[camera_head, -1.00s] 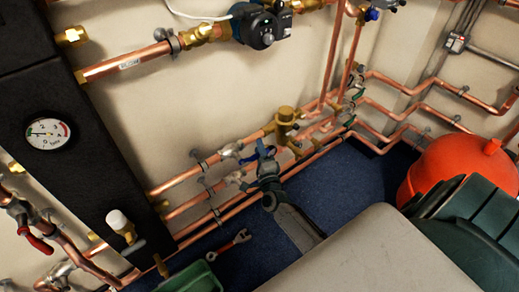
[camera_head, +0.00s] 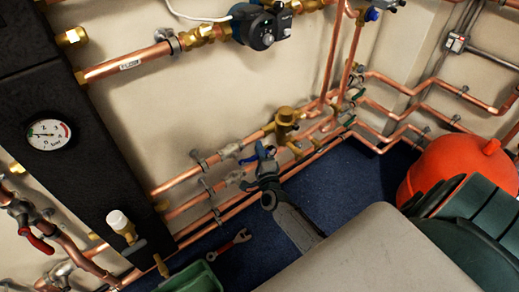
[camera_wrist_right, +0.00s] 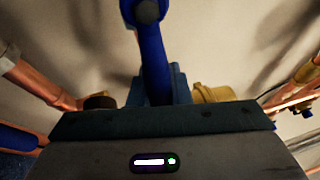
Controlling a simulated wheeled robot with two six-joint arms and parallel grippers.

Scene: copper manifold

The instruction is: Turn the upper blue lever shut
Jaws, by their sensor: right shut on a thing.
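The upper blue lever (camera_head: 249,159) sits on a silver valve (camera_head: 230,151) in the upper copper pipe low on the wall. In the right wrist view the lever (camera_wrist_right: 154,55) runs large from the dark pivot bolt at the top down between my fingers. My right gripper (camera_head: 264,153) is shut on this lever and hides part of it in the head view. A second silver valve (camera_head: 235,177) is on the pipe below; its lever is mostly hidden by my gripper. A blue bar (camera_wrist_right: 20,138) shows at the lower left in the wrist view. My left gripper is not in view.
A brass fitting (camera_head: 286,120) stands on the pipe right of my gripper. A red-handled wrench (camera_head: 238,238) and a green box (camera_head: 190,279) are below. A red vessel (camera_head: 450,168) stands at right. Blue floor (camera_head: 345,185) is clear behind my arm.

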